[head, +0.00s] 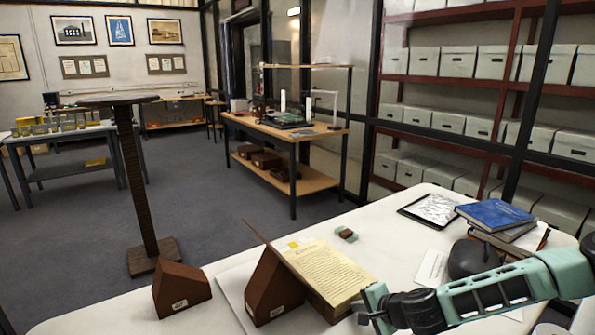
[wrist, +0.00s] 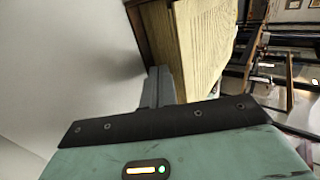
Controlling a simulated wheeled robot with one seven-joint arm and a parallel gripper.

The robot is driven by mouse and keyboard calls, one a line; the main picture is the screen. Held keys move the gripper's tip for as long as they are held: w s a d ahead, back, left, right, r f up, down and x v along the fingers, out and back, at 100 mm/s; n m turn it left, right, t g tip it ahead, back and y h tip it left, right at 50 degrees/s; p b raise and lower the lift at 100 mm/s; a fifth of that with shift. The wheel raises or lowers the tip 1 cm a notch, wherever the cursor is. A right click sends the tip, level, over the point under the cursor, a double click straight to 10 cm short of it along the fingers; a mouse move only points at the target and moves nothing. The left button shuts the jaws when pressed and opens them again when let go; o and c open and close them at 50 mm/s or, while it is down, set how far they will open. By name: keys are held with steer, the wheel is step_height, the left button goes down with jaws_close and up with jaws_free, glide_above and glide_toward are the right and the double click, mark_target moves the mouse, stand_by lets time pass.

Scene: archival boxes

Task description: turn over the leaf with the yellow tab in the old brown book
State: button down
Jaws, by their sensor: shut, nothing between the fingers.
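A small yellow tab (head: 293,244) shows at the page's far left edge. My gripper (head: 366,305) is at the near right corner of the book. In the wrist view its grey fingers (wrist: 158,88) are shut with nothing between them, close beside the page edges (wrist: 203,45). I cannot tell whether they touch. The tab is not visible in the wrist view.
Brown wedge supports hold the book; a separate brown wedge (head: 181,288) stands left. A small brown and green item (head: 347,235) lies behind the book. A framed sheet (head: 432,210), blue book (head: 495,214) and dark rounded object (head: 473,259) are at right.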

mark_target(349, 291)
steer(key=shift+w+a, duration=0.25)
steer(key=shift+w, duration=0.15)
steer(key=shift+w+a, duration=0.2)
steer(key=shift+w, duration=0.1)
steer(key=shift+w+a, duration=0.15)
stand_by(0.3)
steer(key=shift+w+r+p, duration=0.1)
steer(key=shift+r+p, duration=0.5)
steer(key=shift+r, duration=0.2)
steer(key=shift+r+p, duration=0.7)
steer(key=shift+r, duration=0.15)
